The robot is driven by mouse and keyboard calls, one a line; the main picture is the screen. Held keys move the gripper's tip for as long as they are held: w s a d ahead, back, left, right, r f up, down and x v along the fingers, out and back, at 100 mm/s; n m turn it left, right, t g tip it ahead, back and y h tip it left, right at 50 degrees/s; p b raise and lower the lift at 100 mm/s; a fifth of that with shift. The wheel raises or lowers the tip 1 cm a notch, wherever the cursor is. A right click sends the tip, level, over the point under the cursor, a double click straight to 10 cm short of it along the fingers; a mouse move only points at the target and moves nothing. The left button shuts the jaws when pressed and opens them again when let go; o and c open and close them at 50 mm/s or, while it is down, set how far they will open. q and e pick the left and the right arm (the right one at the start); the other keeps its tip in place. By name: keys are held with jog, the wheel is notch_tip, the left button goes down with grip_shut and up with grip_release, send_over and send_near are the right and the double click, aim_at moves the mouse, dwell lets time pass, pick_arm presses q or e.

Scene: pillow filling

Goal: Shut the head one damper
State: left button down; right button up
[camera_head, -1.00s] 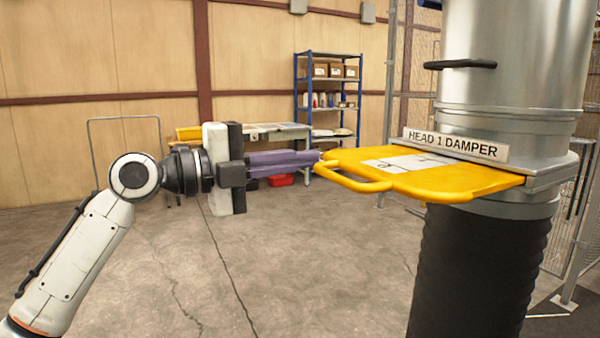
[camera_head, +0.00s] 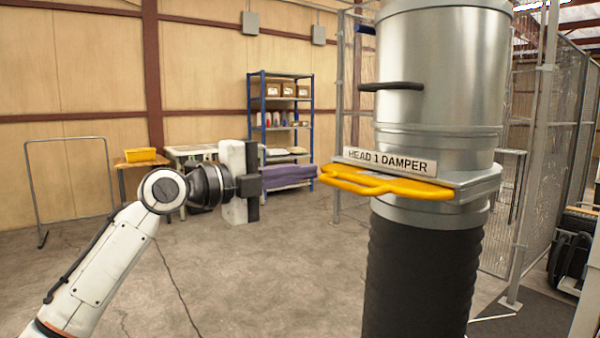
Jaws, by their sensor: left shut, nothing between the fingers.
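The head one damper is a yellow slide plate (camera_head: 405,188) with a looped handle (camera_head: 345,181), in a metal frame on a vertical duct. A sign reading "HEAD 1 DAMPER" (camera_head: 390,162) sits just above the plate. The plate's handle end and front edge still stick out of the frame. My right gripper is not in view.
The silver duct (camera_head: 440,90) has a dark handle (camera_head: 391,87) above and a black ribbed hose (camera_head: 415,270) below. A wire mesh fence (camera_head: 545,150) stands on the right. Blue shelving (camera_head: 280,110) is at the back. The floor at centre is clear.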

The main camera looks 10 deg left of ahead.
pick_arm(q)
jog(key=shift+r, duration=0.15)
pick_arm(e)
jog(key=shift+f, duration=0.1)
pick_arm(q)
jog(key=b+v, duration=0.3)
jog(key=v, duration=1.1)
notch_tip(320, 180, down, 36)
jog(key=d+n+y+p, duration=0.15)
jog(key=n+y, duration=0.45)
jog(key=n, duration=0.7)
jog(key=s+f+n+g+y, duration=0.15)
jog(key=s+f+n, duration=0.45)
jog(key=s+f, duration=0.7)
jog(key=s+f+n+g+y+p, duration=0.1)
jog(key=s+f+n+y, duration=0.2)
jog(key=s+f, duration=0.9)
jog(key=s+n, duration=0.3)
jog(key=s, duration=0.1)
jog(key=shift+s+f+n+g, duration=0.2)
jog(key=shift+f+n+g, duration=0.05)
jog(key=shift+n+g, duration=0.1)
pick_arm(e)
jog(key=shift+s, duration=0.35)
pick_arm(q)
jog(key=shift+y, duration=0.25)
